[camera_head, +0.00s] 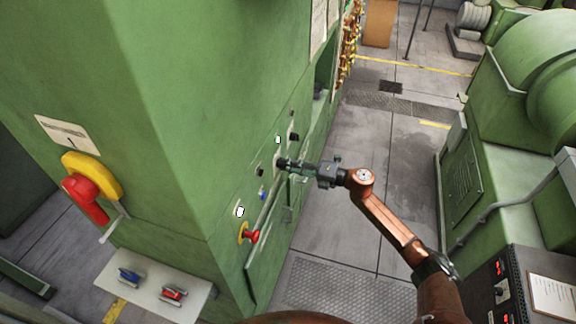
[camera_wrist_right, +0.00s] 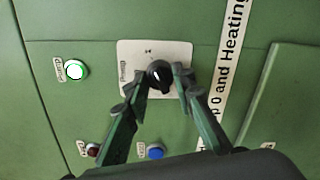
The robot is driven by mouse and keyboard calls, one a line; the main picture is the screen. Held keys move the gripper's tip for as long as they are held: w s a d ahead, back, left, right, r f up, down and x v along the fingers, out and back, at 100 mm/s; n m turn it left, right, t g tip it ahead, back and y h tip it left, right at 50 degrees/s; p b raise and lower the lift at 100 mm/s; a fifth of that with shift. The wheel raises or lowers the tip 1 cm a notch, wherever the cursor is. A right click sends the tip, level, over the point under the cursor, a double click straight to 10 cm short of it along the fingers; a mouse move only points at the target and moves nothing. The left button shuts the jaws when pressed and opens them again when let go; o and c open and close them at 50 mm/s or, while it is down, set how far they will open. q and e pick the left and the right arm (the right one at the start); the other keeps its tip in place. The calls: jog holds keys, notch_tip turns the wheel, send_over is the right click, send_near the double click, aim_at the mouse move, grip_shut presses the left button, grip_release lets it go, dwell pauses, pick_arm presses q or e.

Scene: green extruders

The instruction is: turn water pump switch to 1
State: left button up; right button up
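The water pump switch (camera_wrist_right: 158,75) is a small round black knob with a white mark. It sits on a white plate (camera_wrist_right: 130,53) labelled "Pump" in the right wrist view. My right gripper (camera_wrist_right: 161,80) has its fingertips on both sides of the knob, close against it, and appears shut on it. In the head view my right gripper (camera_head: 284,163) reaches the green cabinet's side panel from the right and hides the switch. My left gripper is not in view.
A red emergency knob (camera_head: 250,236) and a large red-yellow handle (camera_head: 88,190) stick out of the cabinet. The aisle floor (camera_head: 350,215) is clear.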

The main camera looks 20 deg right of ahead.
jog(key=o, duration=0.5)
jog(key=v, duration=1.2)
jog(key=shift+f, duration=0.1)
